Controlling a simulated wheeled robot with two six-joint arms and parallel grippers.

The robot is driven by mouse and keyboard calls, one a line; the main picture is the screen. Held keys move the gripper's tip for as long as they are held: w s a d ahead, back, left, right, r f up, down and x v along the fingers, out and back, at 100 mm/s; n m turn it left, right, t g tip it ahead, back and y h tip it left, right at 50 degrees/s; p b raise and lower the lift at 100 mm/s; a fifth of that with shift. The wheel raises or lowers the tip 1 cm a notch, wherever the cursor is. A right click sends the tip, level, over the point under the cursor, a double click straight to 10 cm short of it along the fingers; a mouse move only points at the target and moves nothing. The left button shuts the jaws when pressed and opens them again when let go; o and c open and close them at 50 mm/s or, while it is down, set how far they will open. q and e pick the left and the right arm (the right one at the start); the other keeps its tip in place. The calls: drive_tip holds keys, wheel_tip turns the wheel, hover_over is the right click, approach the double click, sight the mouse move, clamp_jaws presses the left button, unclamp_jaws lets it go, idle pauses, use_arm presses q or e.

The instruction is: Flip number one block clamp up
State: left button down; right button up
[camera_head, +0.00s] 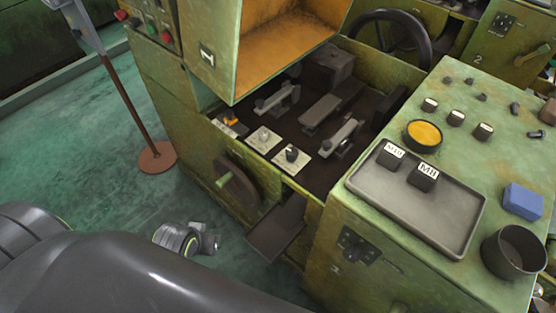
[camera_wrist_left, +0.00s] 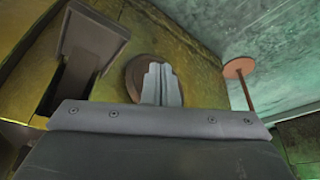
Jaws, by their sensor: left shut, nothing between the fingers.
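Dark clamp pieces lie in the open bed of the green machine in the head view. One clamp (camera_head: 277,97) is toward the back left and another clamp (camera_head: 340,137) is toward the front right. I cannot tell which one is number one. White plates (camera_head: 263,139) with small knobs line the bed's near edge. In the left wrist view my left gripper (camera_wrist_left: 161,84) is shut and empty, with the handwheel (camera_wrist_left: 134,75) behind its fingertips. Part of my left wrist shows low in the head view, outside the machine. My right gripper is not in view.
An orange-lined raised cover (camera_head: 215,68) stands over the bed's back left. The handwheel (camera_head: 237,187) and a chute (camera_head: 276,228) stick out in front. A green cabinet with a grey tray (camera_head: 415,205) stands right. A post with a round base (camera_head: 157,157) stands left.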

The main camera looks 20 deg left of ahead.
use_arm(q)
drive_tip(key=w+d+r+n+t+h, duration=0.2)
drive_tip(key=w+d+r+n, duration=0.2)
drive_tip(key=w+n, duration=0.1)
drive_tip(key=n+t+h, duration=0.4)
drive_tip(key=n+t, duration=0.3)
drive_tip(key=n, duration=1.7)
approach(315, 170)
wheel_tip(315, 170, up, 4)
drive_tip(key=shift+d+f, duration=0.1)
drive_tip(key=shift+d, duration=0.05)
drive_tip(key=b+x, duration=0.6)
drive_tip(key=x, duration=0.2)
drive_tip(key=shift+f+b, duration=0.2)
drive_tip(key=shift+b, duration=0.1)
drive_tip(key=shift+w+d+f+b, duration=0.1)
drive_tip(key=shift+w+d+b, duration=0.15)
drive_tip(key=shift+w+b, duration=0.55)
drive_tip(key=shift+w, duration=0.1)
